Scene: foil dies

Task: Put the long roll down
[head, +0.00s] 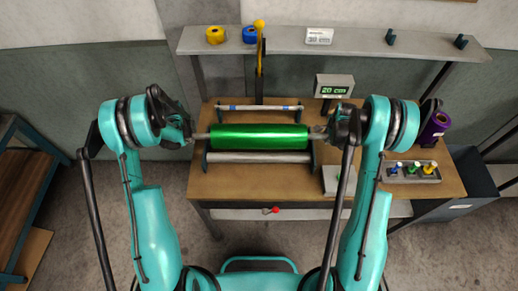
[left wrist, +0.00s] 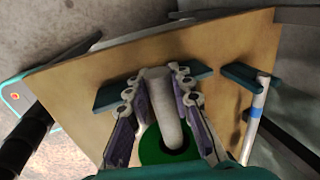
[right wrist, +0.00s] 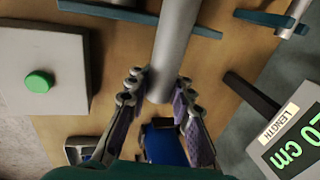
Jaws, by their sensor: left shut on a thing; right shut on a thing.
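The long green foil roll (head: 260,137) lies level across the middle of the head view, with a grey shaft end at each side. My left gripper (head: 192,137) is shut on the left shaft end; the left wrist view shows the grey shaft (left wrist: 162,100) between its fingers and the roll's green end (left wrist: 170,155). My right gripper (head: 325,133) is shut at the right shaft end; a grey bar (right wrist: 172,50) runs between its fingers in the right wrist view. The roll's height above the table is hard to tell.
On the wooden table (head: 240,185), a pale cylinder (head: 258,157) lies just in front of the roll, and a thin rod (head: 265,107) behind. A display (head: 334,86) reads 20 cm. A button box (right wrist: 42,75), peg tray (head: 410,171) and purple roll (head: 433,130) stand right.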

